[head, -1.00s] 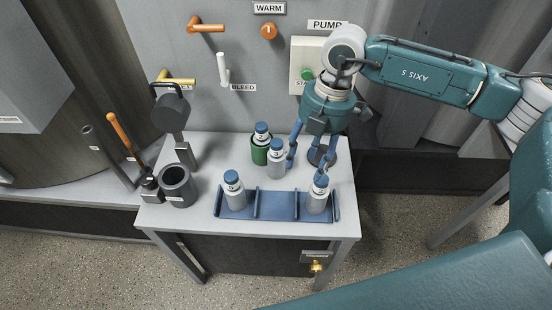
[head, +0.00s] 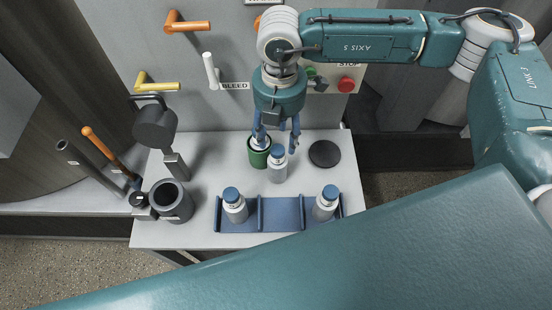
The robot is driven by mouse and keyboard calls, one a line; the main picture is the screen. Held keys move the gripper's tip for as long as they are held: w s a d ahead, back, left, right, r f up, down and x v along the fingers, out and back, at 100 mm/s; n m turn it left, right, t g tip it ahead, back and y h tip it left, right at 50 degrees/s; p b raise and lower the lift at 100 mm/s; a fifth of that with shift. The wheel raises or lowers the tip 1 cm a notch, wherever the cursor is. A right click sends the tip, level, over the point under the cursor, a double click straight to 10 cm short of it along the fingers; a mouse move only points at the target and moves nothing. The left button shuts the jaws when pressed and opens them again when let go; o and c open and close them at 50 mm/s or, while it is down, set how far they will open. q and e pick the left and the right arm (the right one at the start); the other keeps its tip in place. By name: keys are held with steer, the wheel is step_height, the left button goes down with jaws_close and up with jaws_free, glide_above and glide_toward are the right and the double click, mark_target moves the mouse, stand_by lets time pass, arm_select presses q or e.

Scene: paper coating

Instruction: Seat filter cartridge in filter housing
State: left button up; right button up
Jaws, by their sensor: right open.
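A dark grey open-topped cylinder (head: 171,201), which looks like the filter housing, stands at the table's left; its inside is dark. A dark round part with a handle (head: 154,128) is raised above it on a grey post; I cannot tell whether it is a lid or the cartridge. No part is clearly readable as the filter cartridge. My right gripper (head: 277,144) is open, fingers pointing down, at the white blue-capped bottle (head: 278,168) and the green cup (head: 259,153) holding another bottle. Its fingers partly hide them; contact is unclear. My left gripper is out of view.
A blue rack (head: 282,215) holds a bottle at its left (head: 234,205) and one at its right (head: 325,203); its middle is empty. A black disc (head: 324,153) lies at the back right. An orange-handled tool (head: 99,143) stands left. Wall levers rise behind.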

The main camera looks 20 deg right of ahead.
mark_target(277, 149)
steer(key=shift+s+f, duration=0.2)
steer(key=shift+f, duration=0.5)
steer(key=shift+f+p, duration=0.3)
steer(key=shift+p, duration=0.15)
steer(key=f, duration=0.1)
steer(key=f+p, duration=0.1)
steer(key=f, duration=0.1)
steer(key=f+p, duration=0.1)
steer(key=f, duration=0.1)
steer(key=shift+w+a, duration=0.1)
steer(key=shift+w, duration=0.15)
steer(key=shift+c, duration=1.4)
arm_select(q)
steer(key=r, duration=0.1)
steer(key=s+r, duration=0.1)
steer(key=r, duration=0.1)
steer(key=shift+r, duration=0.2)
arm_select(e)
jaws_close()
